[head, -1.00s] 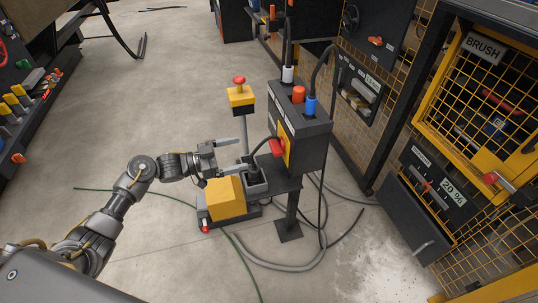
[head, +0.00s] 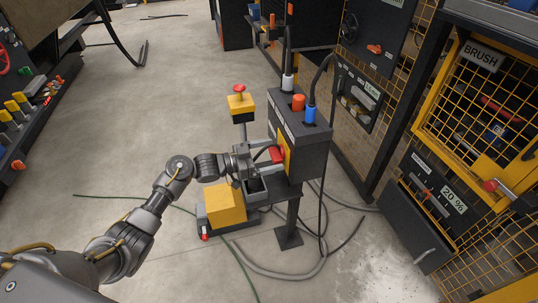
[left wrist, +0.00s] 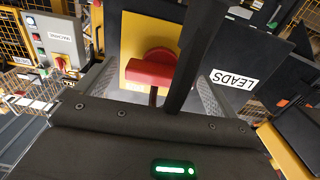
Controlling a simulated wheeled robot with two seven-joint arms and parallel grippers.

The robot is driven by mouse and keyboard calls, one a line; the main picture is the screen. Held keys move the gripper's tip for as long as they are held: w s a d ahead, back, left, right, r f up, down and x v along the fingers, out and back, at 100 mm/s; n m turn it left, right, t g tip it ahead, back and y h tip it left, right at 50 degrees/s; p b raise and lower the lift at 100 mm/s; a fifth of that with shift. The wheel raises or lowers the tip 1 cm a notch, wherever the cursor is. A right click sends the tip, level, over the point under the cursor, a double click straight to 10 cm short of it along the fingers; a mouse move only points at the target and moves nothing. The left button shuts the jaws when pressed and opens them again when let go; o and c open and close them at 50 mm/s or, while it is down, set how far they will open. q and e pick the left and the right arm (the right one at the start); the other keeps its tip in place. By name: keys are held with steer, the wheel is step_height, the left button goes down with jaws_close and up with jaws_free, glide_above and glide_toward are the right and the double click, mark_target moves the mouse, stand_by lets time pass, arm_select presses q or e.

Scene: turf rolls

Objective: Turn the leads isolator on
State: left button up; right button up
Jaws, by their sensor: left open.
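The leads isolator is a red rotary handle (head: 277,154) on a yellow plate on the side of a dark box (head: 312,150). In the left wrist view the red handle (left wrist: 152,70) shows up close on its yellow plate (left wrist: 143,32), beside a white LEADS label (left wrist: 234,79). My left gripper (head: 264,158) is open, with its fingers on either side of the handle. I cannot tell whether they touch it. A dark bar crosses part of the handle in the wrist view. My right gripper is not in view.
A yellow post box with a red button (head: 240,103) stands just behind my gripper. A yellow block (head: 225,201) sits low below it. Blue (head: 309,115) and white plugs top the dark box. Grey hoses lie on the floor. Open floor lies left.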

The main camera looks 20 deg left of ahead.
arm_select(q)
steer(key=c, duration=1)
